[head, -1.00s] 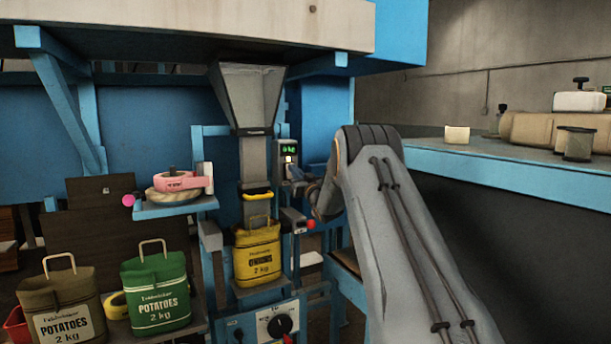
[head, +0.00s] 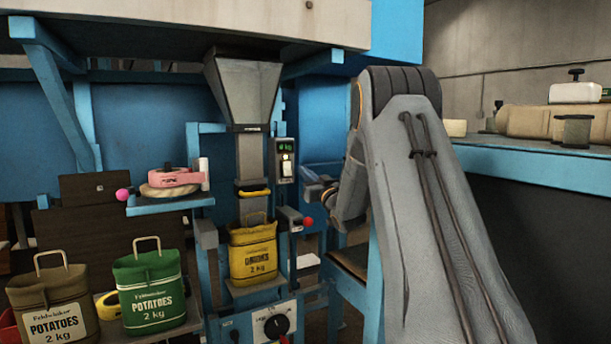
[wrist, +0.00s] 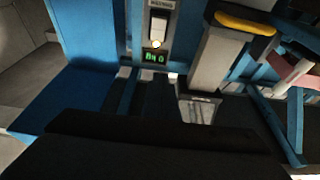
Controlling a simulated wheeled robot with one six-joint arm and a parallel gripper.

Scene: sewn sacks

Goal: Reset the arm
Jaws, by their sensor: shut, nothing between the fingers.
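My arm (head: 425,190) rises from the lower right of the head view, bends at the top and drops its forearm (head: 350,190) behind. My gripper is mostly hidden behind the forearm in the head view; its dark body (wrist: 145,140) fills the bottom of the wrist view. It is shut and empty. The wrist camera faces the small scale display (wrist: 155,57) and its white switch (wrist: 158,28), seen upside down. In the head view the display (head: 286,148) reads 2 kg.
A yellow onion sack (head: 252,258) hangs under the hopper spout (head: 245,90). Potato sacks, green (head: 152,290) and brown (head: 52,308), stand at left. A blue-edged bench (head: 530,165) stands right, close to my arm.

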